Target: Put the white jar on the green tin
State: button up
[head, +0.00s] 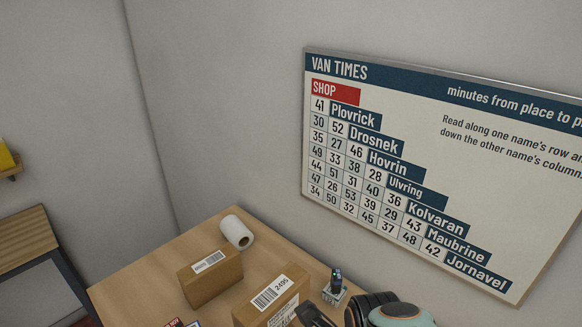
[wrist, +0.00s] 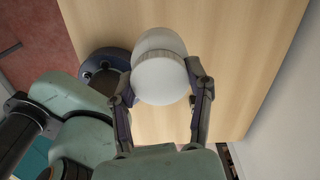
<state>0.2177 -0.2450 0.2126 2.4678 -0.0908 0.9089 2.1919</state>
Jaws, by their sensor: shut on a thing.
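The white jar (wrist: 158,78) is between the fingers of my gripper (wrist: 161,83) in the wrist view. No green tin can be made out in either view. My gripper and the jar do not show in the head view; only mint and black parts of my arm show at its bottom edge.
In the head view, the wooden counter (head: 150,273) carries a white roll (head: 237,232), a brown parcel (head: 212,278), a second labelled parcel (head: 272,298) and a small dark-blue item in a grey holder (head: 335,288). A wall with a times board (head: 430,160) stands behind.

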jog(key=s+a+r+n, duration=0.2)
jog(key=s+a+n, duration=0.45)
jog(key=a, duration=0.45)
jog(key=shift+w+a+f, duration=1.6)
jog(key=shift+f, duration=0.45)
jog(key=shift+w+a+f, duration=1.55)
jog(key=shift+f, duration=0.55)
jog(key=shift+w+a+f, duration=1.6)
jog(key=shift+f, duration=0.45)
jog(key=shift+f, duration=0.15)
jog(key=o, duration=1.2)
